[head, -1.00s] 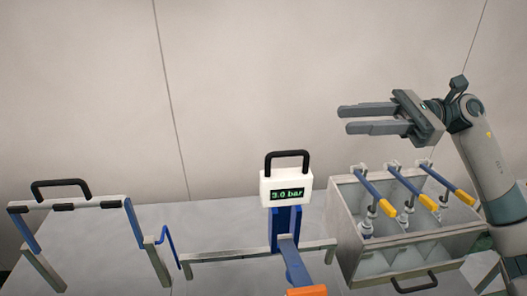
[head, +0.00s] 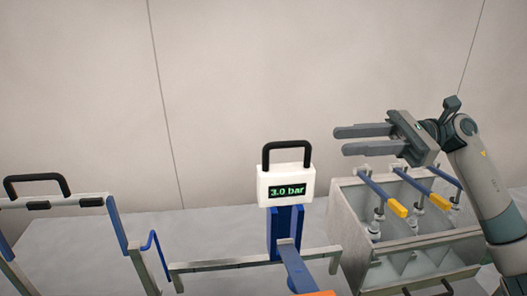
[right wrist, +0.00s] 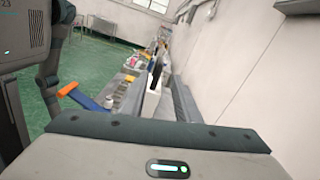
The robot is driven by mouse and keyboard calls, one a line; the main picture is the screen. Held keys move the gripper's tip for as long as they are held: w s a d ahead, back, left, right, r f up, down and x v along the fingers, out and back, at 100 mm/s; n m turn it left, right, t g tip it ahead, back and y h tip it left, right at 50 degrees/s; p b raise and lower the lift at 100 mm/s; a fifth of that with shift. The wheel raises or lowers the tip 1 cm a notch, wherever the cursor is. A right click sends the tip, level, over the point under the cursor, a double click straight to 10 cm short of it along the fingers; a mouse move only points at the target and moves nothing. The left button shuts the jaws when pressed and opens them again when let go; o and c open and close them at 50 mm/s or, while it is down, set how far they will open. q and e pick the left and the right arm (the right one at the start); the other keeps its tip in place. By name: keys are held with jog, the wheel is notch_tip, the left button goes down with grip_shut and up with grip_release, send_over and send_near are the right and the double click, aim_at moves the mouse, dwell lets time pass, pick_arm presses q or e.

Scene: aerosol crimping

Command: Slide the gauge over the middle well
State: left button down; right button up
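The gauge is a white box (head: 275,192) reading 3.0 bar, with a black handle (head: 287,155) on top. It sits on an upright blue mount (head: 286,230) behind a long grey rail (head: 220,266). The gauge also shows edge-on in the right wrist view (right wrist: 151,100). My right gripper (head: 338,140) is open and empty, its two fingers pointing left. In the head view it appears above and right of the gauge, apart from it. My left gripper is out of view. I cannot make out the middle well.
A grey bin (head: 350,215) at the right carries blue levers with orange grips (head: 397,209). A frame with a black handle (head: 37,184) stands at the left. A blue lever (head: 295,268) extends toward me below the gauge. Bare bench (head: 195,230) shows between the frame and gauge.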

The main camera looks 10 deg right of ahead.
aim_at(274, 144)
jog(key=shift+a+r, duration=0.1)
jog(key=shift+a, duration=0.1)
jog(key=a+p, duration=0.8)
jog(key=a, duration=0.8)
jog(key=shift+r, duration=0.1)
jog(key=shift+a+p, duration=0.4)
jog(key=shift+a, duration=0.1)
grip_shut()
